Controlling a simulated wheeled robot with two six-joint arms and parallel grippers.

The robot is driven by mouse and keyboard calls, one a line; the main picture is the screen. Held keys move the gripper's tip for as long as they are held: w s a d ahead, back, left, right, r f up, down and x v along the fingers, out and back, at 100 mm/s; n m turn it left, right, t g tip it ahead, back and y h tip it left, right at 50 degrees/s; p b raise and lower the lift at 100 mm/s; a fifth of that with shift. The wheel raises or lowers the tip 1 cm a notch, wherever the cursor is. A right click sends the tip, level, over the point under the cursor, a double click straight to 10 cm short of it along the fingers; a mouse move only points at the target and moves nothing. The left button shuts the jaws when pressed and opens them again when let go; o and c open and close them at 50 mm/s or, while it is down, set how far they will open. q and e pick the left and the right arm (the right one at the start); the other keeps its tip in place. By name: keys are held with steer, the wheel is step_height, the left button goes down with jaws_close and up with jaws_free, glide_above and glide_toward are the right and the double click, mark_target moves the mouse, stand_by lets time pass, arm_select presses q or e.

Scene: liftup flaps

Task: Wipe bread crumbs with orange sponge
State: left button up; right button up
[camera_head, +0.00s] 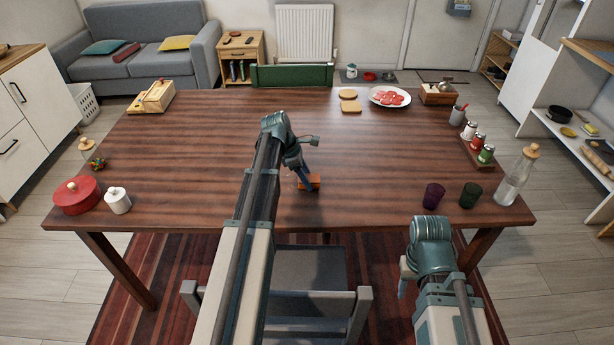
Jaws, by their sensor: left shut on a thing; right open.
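The orange sponge (314,181) is on the dark wooden table (200,185), near the middle. My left gripper (305,182) reaches over the table and is shut on the sponge, pointing down. The sponge appears to be at the table surface; the exact contact is too small to tell. Two bread slices (348,106) lie at the far side of the table. I cannot make out any crumbs at this size. My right gripper (404,284) is low in front of the table's near edge, away from the sponge, open, with its fingers mostly hidden by the arm.
A plate of sliced meat (390,96) and a wooden box (438,94) stand at the far right. Shakers (478,143), two dark cups (433,196) and a bottle (518,175) line the right side. The table's middle is mostly clear.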

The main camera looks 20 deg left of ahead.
mark_target(288, 186)
arm_select(q)
steer(key=shift+s+a+f, duration=0.1)
steer(key=shift+s, duration=0.15)
steer(key=shift+s+a+r, duration=0.1)
steer(key=shift+s+a, duration=0.4)
steer(key=shift+a, duration=0.6)
steer(key=shift+s+a+r, duration=0.1)
steer(key=shift+s+a, duration=0.35)
steer(key=shift+a, duration=0.65)
steer(key=shift+s+a, duration=0.5)
steer(key=shift+a, duration=0.6)
step_height(288, 186, up, 6)
steer(key=p, duration=0.6)
steer(key=shift+r+p, duration=1.5)
steer(key=shift+p, duration=0.25)
